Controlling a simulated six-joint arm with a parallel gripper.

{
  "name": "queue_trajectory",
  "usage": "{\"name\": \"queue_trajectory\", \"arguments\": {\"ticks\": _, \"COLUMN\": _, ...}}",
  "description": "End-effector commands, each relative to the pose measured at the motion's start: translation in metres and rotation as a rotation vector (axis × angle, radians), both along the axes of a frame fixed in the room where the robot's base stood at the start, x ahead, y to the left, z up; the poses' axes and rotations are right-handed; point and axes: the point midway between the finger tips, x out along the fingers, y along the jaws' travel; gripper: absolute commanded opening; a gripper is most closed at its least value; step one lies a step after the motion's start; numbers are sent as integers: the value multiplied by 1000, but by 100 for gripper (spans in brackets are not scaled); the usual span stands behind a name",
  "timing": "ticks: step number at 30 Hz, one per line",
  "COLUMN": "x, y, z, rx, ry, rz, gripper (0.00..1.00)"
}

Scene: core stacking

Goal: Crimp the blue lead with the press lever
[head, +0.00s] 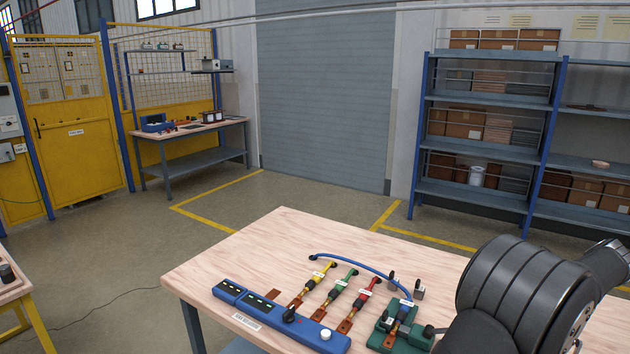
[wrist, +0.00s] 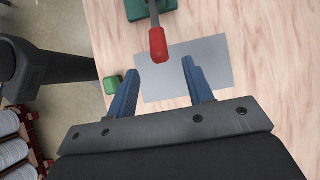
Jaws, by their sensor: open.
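The blue lead (head: 403,314) lies on a dark green fixture (head: 386,333) at the front right of the table in the head view, its blue cable arcing over the other leads. In the wrist view, a lever with a red grip (wrist: 157,42) reaches down from a green base (wrist: 140,8). I take this to be the press lever. My gripper (wrist: 161,68) is open, its two blue fingers either side of the red grip's lower end, with gaps on both sides. The height between grip and fingers is hard to judge. In the head view my arm hides the gripper and lever.
Yellow (head: 319,275), green (head: 342,282) and red (head: 363,296) leads lie in a row beside a blue unit (head: 290,322). A grey plate (wrist: 215,55) lies on the table below the fingers. A small green block (wrist: 112,85) is left of them.

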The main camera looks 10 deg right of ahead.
Motion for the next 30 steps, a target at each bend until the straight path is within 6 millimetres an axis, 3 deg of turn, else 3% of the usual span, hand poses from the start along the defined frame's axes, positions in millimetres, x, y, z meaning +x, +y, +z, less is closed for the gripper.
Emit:
{"name": "queue_trajectory", "arguments": {"ticks": 5, "x": 0, "y": 0, "z": 0, "rx": 0, "ry": 0, "rz": 0, "gripper": 47}}
{"name": "queue_trajectory", "arguments": {"ticks": 12, "x": 0, "y": 0, "z": 0, "rx": 0, "ry": 0, "rz": 0, "gripper": 2}}
{"name": "queue_trajectory", "arguments": {"ticks": 13, "x": 0, "y": 0, "z": 0, "rx": 0, "ry": 0, "rz": 0, "gripper": 0}}
{"name": "queue_trajectory", "arguments": {"ticks": 20, "x": 3, "y": -7, "z": -5, "rx": -64, "ry": -16, "rz": -42, "gripper": 0}}
{"name": "queue_trajectory", "arguments": {"ticks": 30, "x": 2, "y": -55, "z": -19, "rx": -476, "ry": -79, "rz": -296, "gripper": 0}}
